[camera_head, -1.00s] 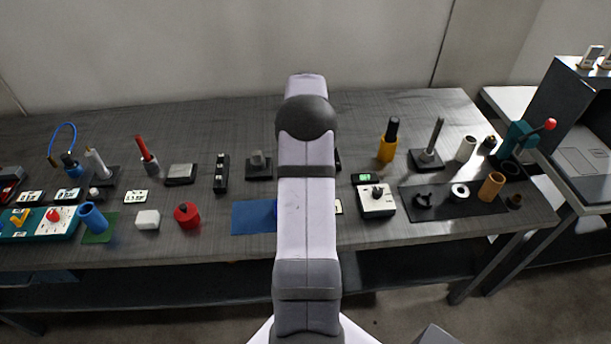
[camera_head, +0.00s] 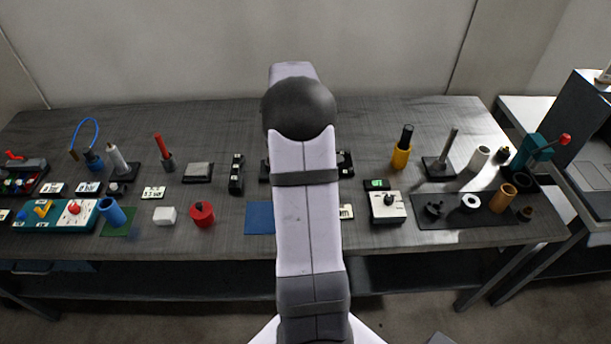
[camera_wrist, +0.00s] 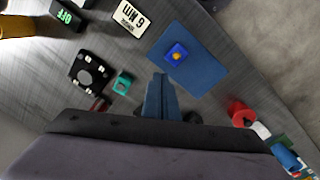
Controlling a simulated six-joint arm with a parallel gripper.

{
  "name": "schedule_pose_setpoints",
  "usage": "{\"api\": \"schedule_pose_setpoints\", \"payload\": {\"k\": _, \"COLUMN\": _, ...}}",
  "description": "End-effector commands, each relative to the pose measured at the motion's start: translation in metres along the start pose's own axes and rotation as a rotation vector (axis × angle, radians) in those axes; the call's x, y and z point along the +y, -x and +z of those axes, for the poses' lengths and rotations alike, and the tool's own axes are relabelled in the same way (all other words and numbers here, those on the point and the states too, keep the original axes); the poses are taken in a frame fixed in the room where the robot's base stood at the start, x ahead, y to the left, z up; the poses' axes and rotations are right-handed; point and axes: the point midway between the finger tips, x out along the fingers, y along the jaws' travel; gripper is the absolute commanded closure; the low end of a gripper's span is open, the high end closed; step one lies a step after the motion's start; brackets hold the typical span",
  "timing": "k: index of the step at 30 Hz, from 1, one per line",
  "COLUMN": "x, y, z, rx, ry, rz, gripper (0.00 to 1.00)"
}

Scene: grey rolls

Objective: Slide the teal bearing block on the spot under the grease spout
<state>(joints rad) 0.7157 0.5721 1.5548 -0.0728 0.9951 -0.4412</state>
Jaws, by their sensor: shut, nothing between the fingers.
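The teal bearing block (camera_wrist: 122,83) shows in the wrist view, standing on the grey table left of my gripper. It has a dark opening on top. My gripper (camera_wrist: 159,80) is shut and empty, its fingers pointing over the table between the teal block and the blue mat (camera_wrist: 205,75). The block and the fingers are apart. In the head view my arm hides the block and gripper. I cannot pick out the grease spout or the spot under it for certain. A black plate with several pale round marks (camera_wrist: 88,74) lies beside the block, on its left.
A blue block (camera_wrist: 176,53) sits on the blue mat. A red can (camera_wrist: 241,114) stands to the right. A number sign (camera_wrist: 131,18) and a green display (camera_wrist: 65,15) lie at the top. In the head view, a teal press (camera_head: 533,148) stands far right.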

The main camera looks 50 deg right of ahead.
Motion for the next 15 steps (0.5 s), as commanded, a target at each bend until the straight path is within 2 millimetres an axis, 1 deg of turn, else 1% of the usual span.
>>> {"api": "schedule_pose_setpoints", "payload": {"k": 1, "x": -0.002, "y": -0.005, "z": 0.004, "rx": 0.0, "ry": 0.106, "rz": 0.006, "gripper": 1.0}}
{"api": "schedule_pose_setpoints", "payload": {"k": 8, "x": -0.003, "y": -0.028, "z": 0.014, "rx": 0.005, "ry": 0.661, "rz": 0.044, "gripper": 1.0}}
{"api": "schedule_pose_setpoints", "payload": {"k": 15, "x": 0.0, "y": -0.042, "z": 0.013, "rx": 0.008, "ry": 1.253, "rz": 0.102, "gripper": 1.0}}
